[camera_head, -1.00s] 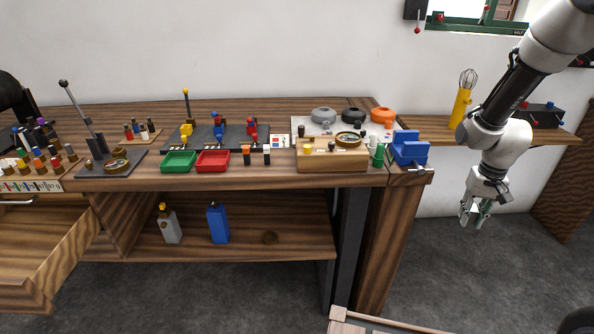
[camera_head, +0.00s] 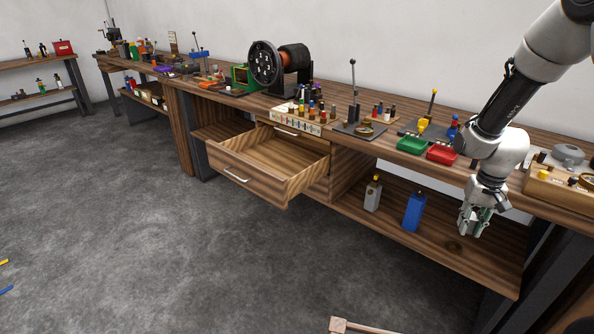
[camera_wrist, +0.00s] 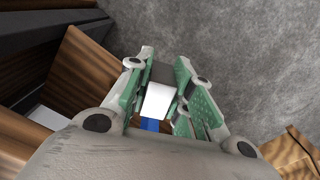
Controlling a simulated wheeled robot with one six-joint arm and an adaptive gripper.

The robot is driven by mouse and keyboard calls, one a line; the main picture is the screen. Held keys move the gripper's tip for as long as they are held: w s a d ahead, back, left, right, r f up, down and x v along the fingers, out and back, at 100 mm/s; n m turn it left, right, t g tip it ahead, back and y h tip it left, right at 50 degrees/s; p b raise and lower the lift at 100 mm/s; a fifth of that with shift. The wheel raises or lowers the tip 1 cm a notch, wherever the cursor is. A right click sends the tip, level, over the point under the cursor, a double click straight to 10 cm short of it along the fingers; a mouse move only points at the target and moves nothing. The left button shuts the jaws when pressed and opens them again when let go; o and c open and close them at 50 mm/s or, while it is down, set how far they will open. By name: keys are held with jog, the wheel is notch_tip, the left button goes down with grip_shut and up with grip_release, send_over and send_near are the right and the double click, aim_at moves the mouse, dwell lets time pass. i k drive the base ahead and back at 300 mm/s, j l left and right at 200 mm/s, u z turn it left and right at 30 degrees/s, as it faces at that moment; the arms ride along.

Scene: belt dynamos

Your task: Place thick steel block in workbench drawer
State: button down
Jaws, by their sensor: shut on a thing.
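The workbench drawer (camera_head: 249,181) is pulled open at the middle of the head view, and its inside looks empty. My gripper (camera_head: 476,224) hangs at the right of the head view, in front of the lower shelf and well to the right of the drawer. In the wrist view my gripper (camera_wrist: 160,82) is shut on a grey block with a bright white face, the steel block (camera_wrist: 158,98). The green finger pads hide its sides. In the head view the block is too small and covered to make out.
The bench top holds a green tray (camera_head: 411,146), a red tray (camera_head: 441,154), a lever stand (camera_head: 353,128) and a dynamo machine (camera_head: 267,64). A blue bottle (camera_head: 413,212) and a grey bottle (camera_head: 373,194) stand on the lower shelf. The floor (camera_head: 150,240) before the drawer is clear.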

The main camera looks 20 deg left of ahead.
aim_at(274, 155)
jog(key=i+u, duration=0.25)
jog(key=u, duration=0.2)
jog(key=i+u, duration=0.2)
jog(key=u, duration=0.3)
jog(key=i+l+u, duration=0.15)
jog(key=u, duration=0.3)
jog(key=i+l, duration=0.3)
jog(key=i, duration=0.15)
jog(key=i+l, duration=0.25)
jog(key=i, duration=0.2)
jog(key=i+l, duration=0.3)
jog(key=i, duration=0.15)
